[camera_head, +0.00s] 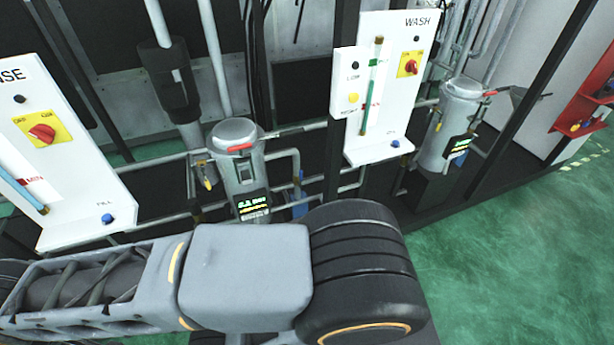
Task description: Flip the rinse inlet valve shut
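The panel whose visible letters read "NSE" (75,195) stands at the left, with a red rotary switch on a yellow plate (42,132) and a blue knob marked FILL (106,219). Right of it, a grey cylindrical housing (233,135) has a red handle (239,147) across its top and a lit display (252,206). A small valve with a yellow lever (207,173) sits on the piping left of this housing. Blue parts show on lower pipes. I cannot tell which is the rinse inlet valve. My arm crosses the lower front; my gripper is not in view.
The WASH panel (390,90) and a second grey housing with a red handle (460,92) stand to the right. Black frame posts (345,110) and pipes crowd the space between panels. Green floor (530,220) is open at the lower right.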

